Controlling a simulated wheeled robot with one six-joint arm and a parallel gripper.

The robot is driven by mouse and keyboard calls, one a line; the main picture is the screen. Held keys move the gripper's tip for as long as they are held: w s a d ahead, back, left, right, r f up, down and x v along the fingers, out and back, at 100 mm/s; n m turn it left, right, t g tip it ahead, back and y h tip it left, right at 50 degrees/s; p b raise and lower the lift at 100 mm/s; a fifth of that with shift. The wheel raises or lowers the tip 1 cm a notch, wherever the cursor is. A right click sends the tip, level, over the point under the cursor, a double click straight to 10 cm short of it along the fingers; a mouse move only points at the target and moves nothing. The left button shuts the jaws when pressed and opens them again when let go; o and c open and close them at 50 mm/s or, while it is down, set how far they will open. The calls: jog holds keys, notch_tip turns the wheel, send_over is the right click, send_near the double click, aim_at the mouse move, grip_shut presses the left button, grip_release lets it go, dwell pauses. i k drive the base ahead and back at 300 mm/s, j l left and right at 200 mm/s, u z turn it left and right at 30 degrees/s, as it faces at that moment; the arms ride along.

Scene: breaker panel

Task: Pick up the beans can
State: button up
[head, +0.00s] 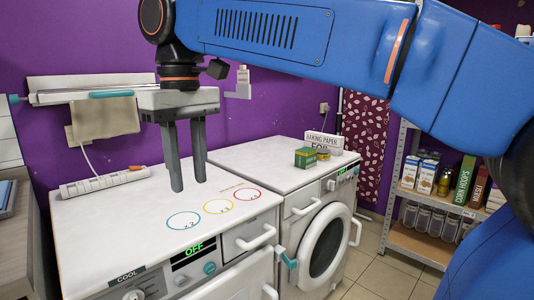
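My gripper (188,185) points down above the left white machine, with its two fingers apart and nothing between them. A small yellowish can (323,154) stands on the right white machine, just right of a green box (305,157). Its label is too small to read, so I cannot tell if it is the beans can. My gripper is well to the left of it and apart from it.
The left machine's top (120,222) has coloured circles and a power strip (103,182). Shelves (415,243) at right hold cartons, jars and boxes. My arm crosses the upper view.

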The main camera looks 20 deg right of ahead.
aim_at(324, 155)
jog(key=i+l+u, duration=0.25)
jog(key=i, duration=0.15)
jog(key=i+l+u, duration=0.25)
jog(key=i+l, duration=0.1)
jog(key=l, duration=0.45)
jog(key=i+l, duration=0.1)
jog(key=l, duration=1)
jog(key=i+l, duration=0.15)
jog(key=l, duration=0.4)
jog(key=i+l+z, duration=0.15)
jog(key=l, duration=0.45)
jog(key=l+z, duration=0.1)
jog(key=l, duration=0.5)
